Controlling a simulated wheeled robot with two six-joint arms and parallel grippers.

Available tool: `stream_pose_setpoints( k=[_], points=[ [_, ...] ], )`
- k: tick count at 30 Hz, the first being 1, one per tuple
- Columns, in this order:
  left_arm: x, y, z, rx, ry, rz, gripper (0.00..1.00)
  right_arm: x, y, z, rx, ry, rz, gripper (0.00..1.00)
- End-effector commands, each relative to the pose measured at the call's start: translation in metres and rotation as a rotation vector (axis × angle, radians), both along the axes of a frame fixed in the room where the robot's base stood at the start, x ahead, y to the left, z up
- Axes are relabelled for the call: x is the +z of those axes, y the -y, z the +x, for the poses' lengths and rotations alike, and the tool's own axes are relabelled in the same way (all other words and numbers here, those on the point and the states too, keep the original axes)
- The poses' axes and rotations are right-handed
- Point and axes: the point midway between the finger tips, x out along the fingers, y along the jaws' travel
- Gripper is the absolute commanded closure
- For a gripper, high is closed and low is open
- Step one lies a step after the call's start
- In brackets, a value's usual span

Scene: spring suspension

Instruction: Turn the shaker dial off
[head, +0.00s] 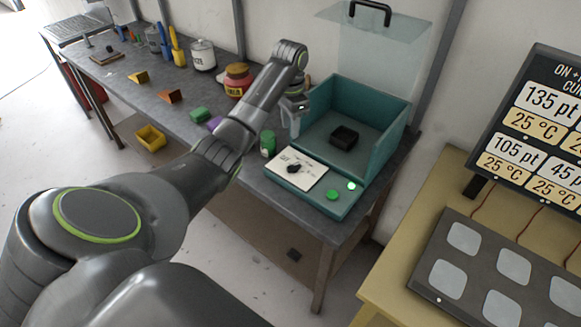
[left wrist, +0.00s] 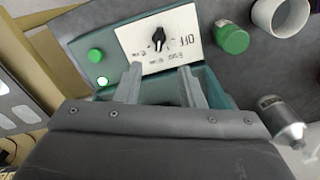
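The teal shaker box (head: 380,138) stands on the grey bench with its clear lid raised. Its black dial (head: 294,168) sits on a white panel (head: 313,171) at the front. In the left wrist view the dial (left wrist: 158,38) shows with the word OFF to its right; I cannot tell its exact setting. My left gripper (head: 294,130) is above and behind the panel, apart from the dial. In the left wrist view its two fingers (left wrist: 162,82) are spread with nothing between them. My right gripper is not in view.
A green button (head: 332,195) and a lit white button (head: 351,186) are on the shaker's front. A green-capped jar (head: 268,144) stands left of the panel. A black block (head: 343,137) is inside the box. A yellow table (head: 400,262) is at the right.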

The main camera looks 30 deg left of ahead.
Motion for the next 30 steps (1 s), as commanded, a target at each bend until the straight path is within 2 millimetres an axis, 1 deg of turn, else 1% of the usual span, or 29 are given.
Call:
stream_pose_setpoints(
  k=[1, 9, 17, 18, 19, 24, 27, 30],
  points=[
    [-0.013, 0.000, 0.000, 0.000, 0.000, 0.000, 0.65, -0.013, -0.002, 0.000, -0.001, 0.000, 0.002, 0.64],
    [-0.043, 0.000, 0.000, 0.000, 0.001, 0.000, 0.65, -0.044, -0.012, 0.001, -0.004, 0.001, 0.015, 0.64],
    [-0.078, 0.000, 0.000, 0.000, 0.000, 0.001, 0.65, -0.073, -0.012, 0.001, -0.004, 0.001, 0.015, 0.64],
    [-0.081, 0.001, -0.001, 0.001, -0.004, -0.001, 0.65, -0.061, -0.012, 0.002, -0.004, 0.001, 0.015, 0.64],
    [-0.088, 0.001, -0.001, 0.000, -0.004, -0.002, 0.65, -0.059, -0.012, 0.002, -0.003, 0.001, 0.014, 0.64],
    [-0.122, 0.001, -0.001, 0.001, -0.003, -0.002, 0.65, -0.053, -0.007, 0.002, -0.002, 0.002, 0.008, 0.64],
    [-0.137, 0.001, -0.001, 0.000, -0.003, -0.001, 0.65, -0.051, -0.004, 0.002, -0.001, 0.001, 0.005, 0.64],
    [-0.148, 0.000, 0.000, 0.001, -0.001, 0.000, 0.65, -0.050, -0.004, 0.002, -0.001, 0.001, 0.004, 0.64]
  ],
)
